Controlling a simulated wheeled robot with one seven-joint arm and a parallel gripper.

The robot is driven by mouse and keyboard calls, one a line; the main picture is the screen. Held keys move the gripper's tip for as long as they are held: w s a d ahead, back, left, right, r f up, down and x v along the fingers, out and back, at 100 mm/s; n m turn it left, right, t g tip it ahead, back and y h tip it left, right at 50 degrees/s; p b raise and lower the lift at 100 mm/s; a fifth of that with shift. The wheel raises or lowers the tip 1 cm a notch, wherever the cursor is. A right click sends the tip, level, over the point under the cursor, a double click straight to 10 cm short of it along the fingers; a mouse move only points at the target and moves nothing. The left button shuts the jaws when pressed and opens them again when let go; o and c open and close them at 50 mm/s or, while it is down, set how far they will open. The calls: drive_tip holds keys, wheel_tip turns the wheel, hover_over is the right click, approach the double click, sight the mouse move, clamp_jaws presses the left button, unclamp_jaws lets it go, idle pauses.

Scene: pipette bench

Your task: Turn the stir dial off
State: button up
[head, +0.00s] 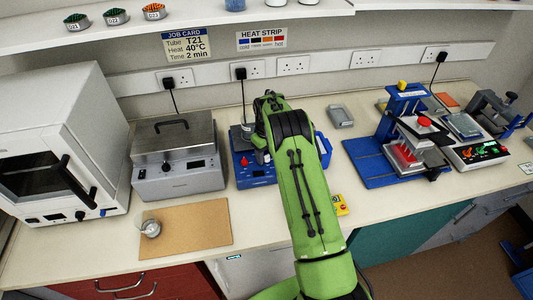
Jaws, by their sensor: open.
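A blue stirrer unit (256,178) stands on the bench in the middle, partly covered by my green arm. A small red knob (243,160) shows on its front, left of a dark display; I cannot read how it is turned. A pale vessel (246,131) stands on top of the unit. My gripper (259,152) is open, close above the unit's front and right of the red knob. Its fingers are mostly hidden by my arm, and I cannot tell whether they touch a dial. Any control behind my arm is hidden.
A grey lidded bath (178,160) and a white oven (62,150) stand left. A brown mat (186,229) holds a small metal cup (151,229). A blue-based press (400,150) stands right. A yellow item (341,206) lies beside my arm. A shelf (200,22) runs above.

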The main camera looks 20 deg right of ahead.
clamp_jaws()
idle(0.3)
drive_tip(key=shift+f+n+b, duration=0.15)
drive_tip(key=shift+n+b, duration=0.8)
drive_tip(key=shift+n, duration=0.15)
drive_tip(key=n+b, duration=0.1)
drive_tip(key=n, duration=0.2)
drive_tip(key=shift+b, duration=0.4)
drive_tip(key=n+b, duration=0.1)
drive_tip(key=n, duration=0.6)
drive_tip(key=shift+b, duration=0.4)
drive_tip(key=shift+r, duration=0.2)
